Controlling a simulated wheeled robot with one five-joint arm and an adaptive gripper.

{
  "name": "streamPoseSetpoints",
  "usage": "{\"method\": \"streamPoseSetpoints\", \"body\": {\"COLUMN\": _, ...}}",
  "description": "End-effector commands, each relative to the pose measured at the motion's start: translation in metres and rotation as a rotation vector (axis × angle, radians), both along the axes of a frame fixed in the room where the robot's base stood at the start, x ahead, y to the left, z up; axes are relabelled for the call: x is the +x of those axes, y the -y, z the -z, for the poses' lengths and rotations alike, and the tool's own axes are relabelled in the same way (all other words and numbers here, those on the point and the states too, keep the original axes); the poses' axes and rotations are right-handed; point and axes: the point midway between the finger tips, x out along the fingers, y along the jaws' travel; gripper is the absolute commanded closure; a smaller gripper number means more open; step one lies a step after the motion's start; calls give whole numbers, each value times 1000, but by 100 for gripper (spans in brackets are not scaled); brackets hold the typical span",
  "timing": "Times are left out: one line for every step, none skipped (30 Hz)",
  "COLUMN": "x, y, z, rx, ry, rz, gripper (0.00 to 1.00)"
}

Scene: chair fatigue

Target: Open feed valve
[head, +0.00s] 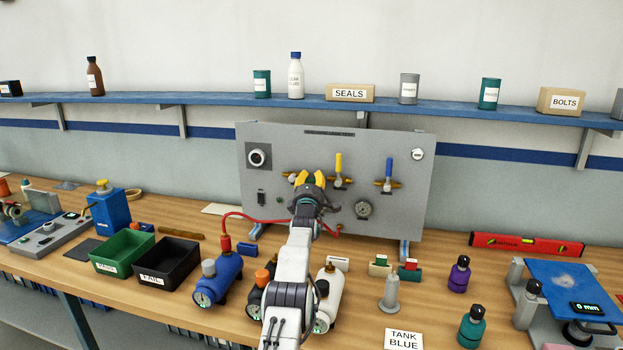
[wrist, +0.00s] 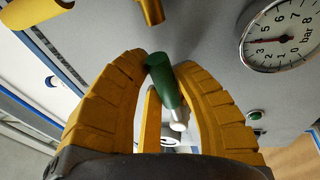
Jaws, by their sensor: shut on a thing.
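A grey valve panel (head: 335,145) stands upright at the back of the bench. My gripper (head: 307,179) is in front of its left valve, hiding most of it in the head view. In the wrist view, the yellow fingers of my gripper (wrist: 164,63) are shut on a green valve handle (wrist: 163,80), with a silver stem at its lower end. A yellow valve handle (head: 339,163) points up just right of my gripper, and a blue valve handle (head: 389,168) points up farther right. Which handle is the feed valve cannot be read.
A red hose (head: 260,218) runs from a blue tank (head: 217,281) towards the panel. Dark and white tanks stand below my arm. A green bin (head: 121,252) and a black bin (head: 166,263) lie left.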

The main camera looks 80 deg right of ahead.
Motion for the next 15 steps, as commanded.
{"method": "streamPoseSetpoints", "body": {"x": -1, "y": 1, "z": 9, "rx": 15, "ry": -2, "rz": 1, "gripper": 100}}
{"method": "streamPoseSetpoints", "body": {"x": -1, "y": 1, "z": 9, "rx": 16, "ry": -2, "rz": 1, "gripper": 100}}
{"method": "streamPoseSetpoints", "body": {"x": -1, "y": 1, "z": 10, "rx": 17, "ry": -3, "rz": 1, "gripper": 100}}
{"method": "streamPoseSetpoints", "body": {"x": -1, "y": 1, "z": 10, "rx": 18, "ry": -3, "rz": 1, "gripper": 100}}
{"method": "streamPoseSetpoints", "body": {"x": -1, "y": 1, "z": 11, "rx": 19, "ry": -3, "rz": 1, "gripper": 100}}
{"method": "streamPoseSetpoints", "body": {"x": -1, "y": 1, "z": 11, "rx": 19, "ry": -3, "rz": 1, "gripper": 72}}
{"method": "streamPoseSetpoints", "body": {"x": -1, "y": 1, "z": 11, "rx": 20, "ry": -3, "rz": 1, "gripper": 69}}
{"method": "streamPoseSetpoints", "body": {"x": -1, "y": 1, "z": 11, "rx": 19, "ry": -3, "rz": 1, "gripper": 66}}
{"method": "streamPoseSetpoints", "body": {"x": -1, "y": 1, "z": 11, "rx": 19, "ry": -3, "rz": 1, "gripper": 63}}
{"method": "streamPoseSetpoints", "body": {"x": -1, "y": 1, "z": 10, "rx": 18, "ry": -3, "rz": 1, "gripper": 60}}
{"method": "streamPoseSetpoints", "body": {"x": -1, "y": 1, "z": 10, "rx": 17, "ry": -3, "rz": 1, "gripper": 57}}
{"method": "streamPoseSetpoints", "body": {"x": -1, "y": 1, "z": 9, "rx": 16, "ry": -2, "rz": 1, "gripper": 54}}
{"method": "streamPoseSetpoints", "body": {"x": -1, "y": 1, "z": 9, "rx": 15, "ry": -2, "rz": 1, "gripper": 51}}
{"method": "streamPoseSetpoints", "body": {"x": -1, "y": 1, "z": 8, "rx": 14, "ry": -2, "rz": 1, "gripper": 48}}
{"method": "streamPoseSetpoints", "body": {"x": -1, "y": 1, "z": 7, "rx": 13, "ry": -2, "rz": 1, "gripper": 45}}
